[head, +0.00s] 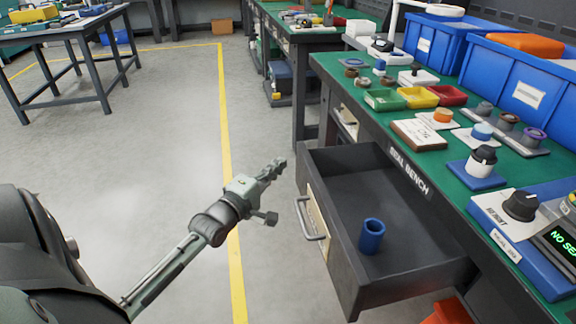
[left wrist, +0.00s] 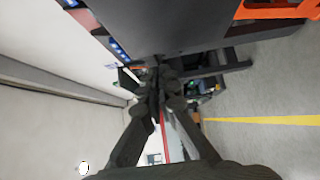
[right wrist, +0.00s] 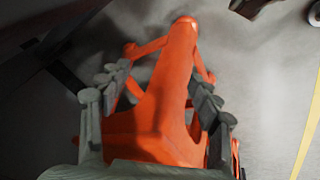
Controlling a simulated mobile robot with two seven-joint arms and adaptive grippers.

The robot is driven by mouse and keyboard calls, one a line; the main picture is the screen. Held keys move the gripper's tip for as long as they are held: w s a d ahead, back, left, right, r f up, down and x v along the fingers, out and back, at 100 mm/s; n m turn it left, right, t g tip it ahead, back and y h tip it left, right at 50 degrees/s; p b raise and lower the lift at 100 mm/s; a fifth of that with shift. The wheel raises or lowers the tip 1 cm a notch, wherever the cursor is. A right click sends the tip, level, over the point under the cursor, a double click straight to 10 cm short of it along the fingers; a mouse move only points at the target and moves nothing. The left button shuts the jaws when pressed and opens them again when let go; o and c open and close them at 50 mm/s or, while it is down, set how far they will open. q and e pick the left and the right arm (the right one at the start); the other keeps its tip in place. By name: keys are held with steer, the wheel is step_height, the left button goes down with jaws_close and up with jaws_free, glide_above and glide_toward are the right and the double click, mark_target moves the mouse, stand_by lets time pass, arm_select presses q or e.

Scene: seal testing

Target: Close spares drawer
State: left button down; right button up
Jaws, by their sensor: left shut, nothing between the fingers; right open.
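The spares drawer (head: 345,265) is a dark grey drawer pulled out from under the green bench. Its front panel has a metal bar handle (head: 314,222) and faces left. A blue cup-like cylinder (head: 372,236) stands inside it. My left gripper (head: 278,165) is shut and empty, left of the drawer's far front corner and apart from the handle in the head view. It also shows shut in the left wrist view (left wrist: 156,72), below a dark panel. My right gripper (right wrist: 157,80) is open, seen only in its wrist view, with an orange object between its fingers' outlines; contact cannot be told.
The green bench (head: 440,175) carries small trays, seals, a tester and blue bins (head: 520,85). The orange object (right wrist: 165,110) stands on the floor; an orange part (head: 450,312) shows below the drawer. Grey floor with a yellow line (head: 226,120) is clear left of the drawer.

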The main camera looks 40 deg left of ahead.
arm_select(q)
steer(key=shift+w+d, duration=0.95)
arm_select(e)
steer(key=shift+f, duration=0.5)
steer(key=shift+w+r, duration=0.1)
